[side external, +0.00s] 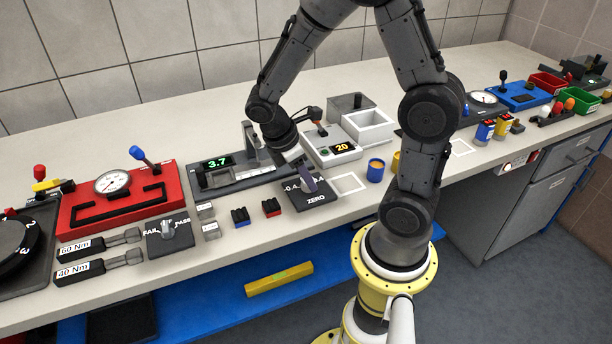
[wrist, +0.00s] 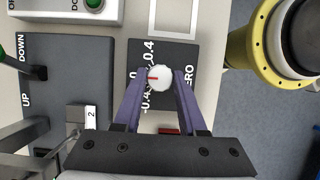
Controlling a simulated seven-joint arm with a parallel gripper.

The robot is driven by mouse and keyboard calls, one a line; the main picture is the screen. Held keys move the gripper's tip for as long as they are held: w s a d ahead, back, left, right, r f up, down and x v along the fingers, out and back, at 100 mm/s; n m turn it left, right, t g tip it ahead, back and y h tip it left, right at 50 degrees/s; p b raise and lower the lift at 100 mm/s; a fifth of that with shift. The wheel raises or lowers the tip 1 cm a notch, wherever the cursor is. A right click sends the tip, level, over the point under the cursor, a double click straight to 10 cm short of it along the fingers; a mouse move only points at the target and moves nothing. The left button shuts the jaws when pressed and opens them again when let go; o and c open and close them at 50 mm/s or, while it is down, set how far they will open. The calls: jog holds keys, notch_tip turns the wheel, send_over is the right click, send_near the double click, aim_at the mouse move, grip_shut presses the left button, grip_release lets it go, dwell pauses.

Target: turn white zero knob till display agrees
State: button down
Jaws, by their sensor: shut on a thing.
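The white zero knob (wrist: 161,80) sits on the dark ZERO plate (side external: 318,201), which carries a scale from -0.4 to 0.4. In the wrist view, the knob's red mark points left, roughly at the 0. My gripper (wrist: 160,73) is shut on the knob, with one purple finger on each side. In the side external view my gripper (side external: 308,181) reaches down onto the plate and hides the knob. The green display (side external: 216,162) on the grey device behind the plate reads 3.7.
A white square outline (side external: 348,184) and a blue cup (side external: 375,171) are to the right. Small red (side external: 271,208) and blue (side external: 240,217) blocks lie to the left.

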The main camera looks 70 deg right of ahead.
jog(key=shift+m, duration=0.3)
jog(key=m, duration=0.2)
jog(key=m+g+y, duration=0.1)
jog(key=m, duration=0.1)
jog(key=shift+w+d+y, duration=0.1)
jog(key=shift+y, duration=0.2)
jog(key=shift+d+m+y, duration=0.1)
jog(key=shift+m+y, duration=0.6)
jog(key=shift+m, duration=1.3)
jog(key=shift+r, duration=0.1)
jog(key=shift+c, duration=2.3)
grip_release()
